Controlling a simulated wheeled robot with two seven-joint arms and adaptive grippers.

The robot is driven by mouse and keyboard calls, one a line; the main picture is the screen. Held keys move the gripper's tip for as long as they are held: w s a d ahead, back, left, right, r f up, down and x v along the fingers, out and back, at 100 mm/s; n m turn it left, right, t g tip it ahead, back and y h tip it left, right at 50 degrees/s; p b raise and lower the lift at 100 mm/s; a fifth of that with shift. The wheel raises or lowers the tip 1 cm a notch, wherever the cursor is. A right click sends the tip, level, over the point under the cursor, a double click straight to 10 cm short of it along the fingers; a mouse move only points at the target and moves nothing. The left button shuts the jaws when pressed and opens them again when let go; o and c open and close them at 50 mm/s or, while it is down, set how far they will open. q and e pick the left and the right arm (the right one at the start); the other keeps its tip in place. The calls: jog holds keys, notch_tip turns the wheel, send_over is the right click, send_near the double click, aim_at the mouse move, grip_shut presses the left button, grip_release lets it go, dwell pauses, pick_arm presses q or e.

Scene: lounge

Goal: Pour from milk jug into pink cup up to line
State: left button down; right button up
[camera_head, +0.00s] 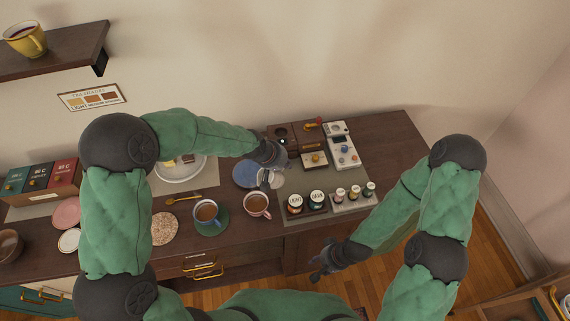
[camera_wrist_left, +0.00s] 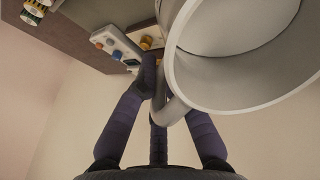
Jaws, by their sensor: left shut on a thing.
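The pink cup (camera_head: 256,204) stands upright on the counter with brown liquid in it; I cannot make out its line. My left gripper (camera_head: 266,172) is above and behind the cup, apart from it. It is shut on the handle of the pale grey milk jug, which fills the upper right of the left wrist view (camera_wrist_left: 245,80). The jug appears tilted in that view, and no milk shows in the part I see. In the head view the jug is small and partly hidden by the gripper. My right gripper (camera_head: 322,268) hangs low before the counter; its fingers are unclear.
A blue cup (camera_head: 206,211) of brown liquid stands left of the pink cup on a green coaster. Small jars (camera_head: 317,200) and a white device (camera_head: 342,148) stand to the right.

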pick_arm(q)
jog(key=shift+r+t+h+b, duration=0.4)
jog(key=shift+t+b, duration=0.1)
jog(key=shift+b, duration=3.45)
jog(key=shift+a+f+b, duration=0.1)
jog(key=shift+f+b, duration=0.4)
jog(key=shift+b, duration=2.15)
jog(key=shift+s+f+t+h+b, duration=0.25)
jog(key=shift+f+b, duration=0.4)
jog(key=shift+b, duration=1.1)
jog(key=shift+w, duration=0.1)
